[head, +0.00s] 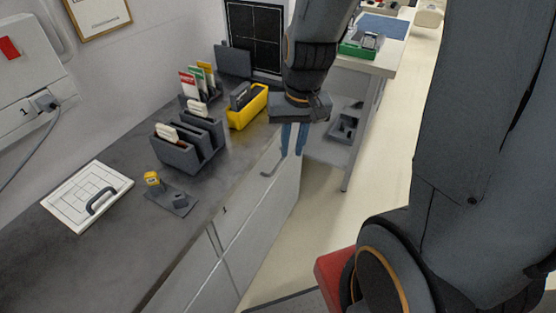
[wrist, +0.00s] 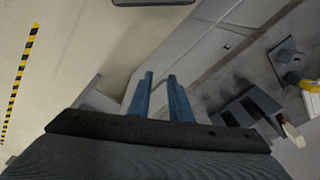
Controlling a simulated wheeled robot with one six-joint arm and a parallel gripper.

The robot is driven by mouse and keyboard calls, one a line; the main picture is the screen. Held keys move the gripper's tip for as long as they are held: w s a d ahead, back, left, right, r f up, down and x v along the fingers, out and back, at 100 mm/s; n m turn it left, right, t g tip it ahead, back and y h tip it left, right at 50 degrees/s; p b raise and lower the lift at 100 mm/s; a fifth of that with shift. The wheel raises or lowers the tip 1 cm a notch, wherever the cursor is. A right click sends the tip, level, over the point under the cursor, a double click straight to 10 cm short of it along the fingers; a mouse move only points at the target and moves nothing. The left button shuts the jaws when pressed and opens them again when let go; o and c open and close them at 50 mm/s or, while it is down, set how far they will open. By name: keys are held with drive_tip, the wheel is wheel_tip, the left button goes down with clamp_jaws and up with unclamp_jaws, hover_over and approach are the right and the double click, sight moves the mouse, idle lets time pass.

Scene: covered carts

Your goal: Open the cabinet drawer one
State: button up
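Drawer one (head: 252,205) is a white front under the grey counter, marked with a small 1. It looks closed, flush with the cabinet. A grey handle (head: 272,168) sits near the right end of its upper part. My gripper (head: 292,153) has two blue fingers pointing down, apart and empty, just above and right of the handle in the head view. In the wrist view, the fingers (wrist: 160,75) show a clear gap with nothing between them. The white cabinet front (wrist: 215,50) runs diagonally beyond them. I cannot make out the handle in the wrist view.
The counter (head: 115,245) holds a grey file rack (head: 180,160), a yellow bin (head: 248,107), a white panel (head: 88,195) and a small grey block plate (head: 170,198). A white table (head: 375,63) stands behind at the right. The pale floor (head: 325,215) beside the cabinet is open.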

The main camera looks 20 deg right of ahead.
drive_tip(key=w+d+f+m, duration=0.1)
drive_tip(key=w+f+m, duration=0.3)
drive_tip(key=w+f, duration=0.3)
drive_tip(key=m+y, duration=0.1)
drive_tip(key=m, duration=0.2)
approach(280, 162)
drive_tip(key=shift+w+a+f+p, duration=0.1)
drive_tip(key=shift+a+f+p, duration=0.15)
drive_tip(key=shift+f, duration=1)
drive_tip(key=shift+w+a+f+p, duration=0.15)
drive_tip(key=shift+f+p, duration=0.1)
drive_tip(key=shift+f, duration=1)
drive_tip(key=shift+w+a+f+p, duration=0.1)
drive_tip(key=shift+a+f+p, duration=0.15)
drive_tip(key=shift+f, duration=0.95)
clamp_jaws()
